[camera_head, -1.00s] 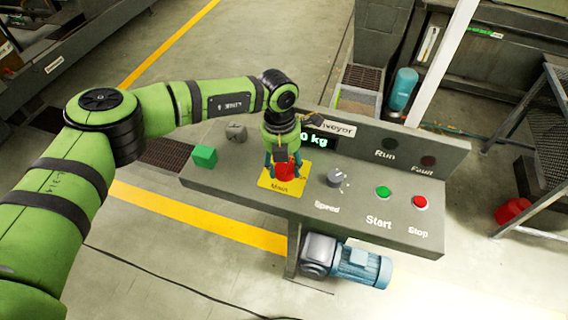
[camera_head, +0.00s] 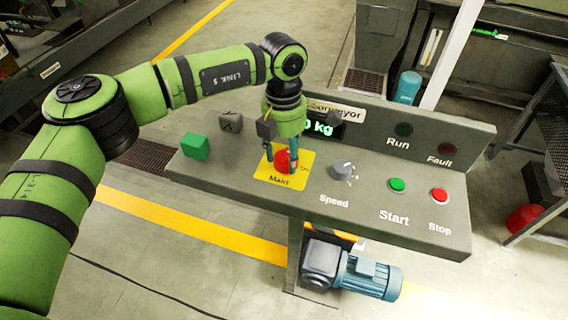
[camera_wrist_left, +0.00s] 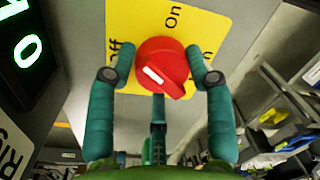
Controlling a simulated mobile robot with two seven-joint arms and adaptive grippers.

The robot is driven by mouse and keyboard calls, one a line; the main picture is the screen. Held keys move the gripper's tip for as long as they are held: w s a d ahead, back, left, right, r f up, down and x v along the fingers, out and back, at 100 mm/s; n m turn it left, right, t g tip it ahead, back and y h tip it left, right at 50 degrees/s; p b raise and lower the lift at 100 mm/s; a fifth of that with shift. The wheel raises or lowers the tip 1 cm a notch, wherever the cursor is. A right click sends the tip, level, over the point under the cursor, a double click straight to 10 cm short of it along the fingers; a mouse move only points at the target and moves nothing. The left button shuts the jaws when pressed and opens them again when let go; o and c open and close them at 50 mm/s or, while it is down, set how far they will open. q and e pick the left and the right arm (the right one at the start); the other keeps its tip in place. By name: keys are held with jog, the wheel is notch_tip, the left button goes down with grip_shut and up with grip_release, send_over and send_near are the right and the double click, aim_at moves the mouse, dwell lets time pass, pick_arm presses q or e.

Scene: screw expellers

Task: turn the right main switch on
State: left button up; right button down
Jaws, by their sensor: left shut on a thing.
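The main switch is a red rotary knob (camera_head: 283,161) on a yellow plate (camera_head: 266,176) marked "Main". In the left wrist view the knob (camera_wrist_left: 162,66) has a white mark on its left side, nearer the "Off" label than the "On" label at the top of the plate (camera_wrist_left: 150,14). My left gripper (camera_head: 281,153) points down at the panel and is shut on the knob. The right finger partly covers a label. My right gripper is out of view.
The grey panel (camera_head: 225,177) also carries a green block (camera_head: 195,146), a grey block (camera_head: 230,121), a speed dial (camera_head: 342,170), a green start button (camera_head: 397,185) and a red stop button (camera_head: 439,195). A display (camera_head: 324,129) stands behind. A motor (camera_head: 370,277) sits below.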

pick_arm(q)
jog(key=m+b, duration=0.1)
jog(key=m, duration=0.1)
jog(key=m+b, duration=0.2)
jog(key=shift+d+f+m+b, duration=0.1)
jog(key=shift+d+m+b, duration=0.2)
jog(key=shift+d+m, duration=0.1)
jog(key=shift+s+m+b, duration=0.1)
jog(key=shift+m+b, duration=0.5)
jog(key=shift+m, duration=0.6)
jog(key=shift+s+m+y+b, duration=0.15)
jog(key=shift+m+y+b, duration=0.3)
jog(key=shift+m, duration=1.15)
jog(key=o, duration=1.1)
jog(key=shift+d, duration=0.1)
